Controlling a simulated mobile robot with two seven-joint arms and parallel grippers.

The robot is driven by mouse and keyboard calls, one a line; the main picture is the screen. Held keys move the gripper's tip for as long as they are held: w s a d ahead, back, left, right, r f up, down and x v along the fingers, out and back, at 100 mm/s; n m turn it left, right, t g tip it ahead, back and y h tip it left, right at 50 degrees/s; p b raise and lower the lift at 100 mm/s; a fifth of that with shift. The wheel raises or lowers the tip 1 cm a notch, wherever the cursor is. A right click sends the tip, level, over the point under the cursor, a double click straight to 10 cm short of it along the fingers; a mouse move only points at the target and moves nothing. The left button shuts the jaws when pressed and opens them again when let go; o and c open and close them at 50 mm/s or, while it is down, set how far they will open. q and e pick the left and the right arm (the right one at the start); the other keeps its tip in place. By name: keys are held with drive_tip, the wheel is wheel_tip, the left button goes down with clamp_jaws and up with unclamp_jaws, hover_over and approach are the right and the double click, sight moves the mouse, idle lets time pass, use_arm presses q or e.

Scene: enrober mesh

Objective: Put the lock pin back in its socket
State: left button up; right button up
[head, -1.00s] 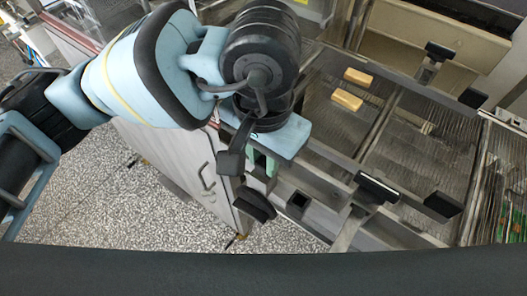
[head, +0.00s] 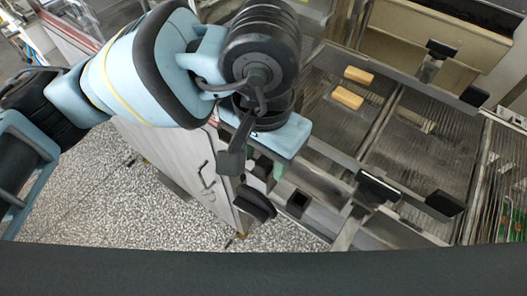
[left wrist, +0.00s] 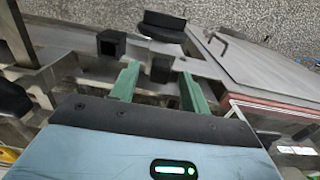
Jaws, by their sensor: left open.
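A small black block (left wrist: 160,68), which looks like the head of the lock pin, stands between the green fingers of my open left gripper (left wrist: 160,86) in the left wrist view, with gaps on both sides. The block (head: 262,168) also shows in the head view, under my left gripper (head: 267,165). A hollow square black socket (head: 298,203) sits beside it on the metal rail; its opening looks empty, also in the left wrist view (left wrist: 111,44). Whether the block sits in a socket of its own is hidden. My right gripper is not in view.
A black paddle-shaped handle (head: 256,203) is close to the fingers. More black paddles (head: 377,187) stand along the rail. Two yellow bars (head: 348,98) lie on the wire mesh (head: 425,145) behind. A grey cabinet door (head: 185,165) is below left; speckled floor is open.

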use_arm(q)
wheel_tip(320, 180, up, 7)
drive_tip(key=shift+f, duration=0.1)
drive_tip(key=shift+r, duration=0.55)
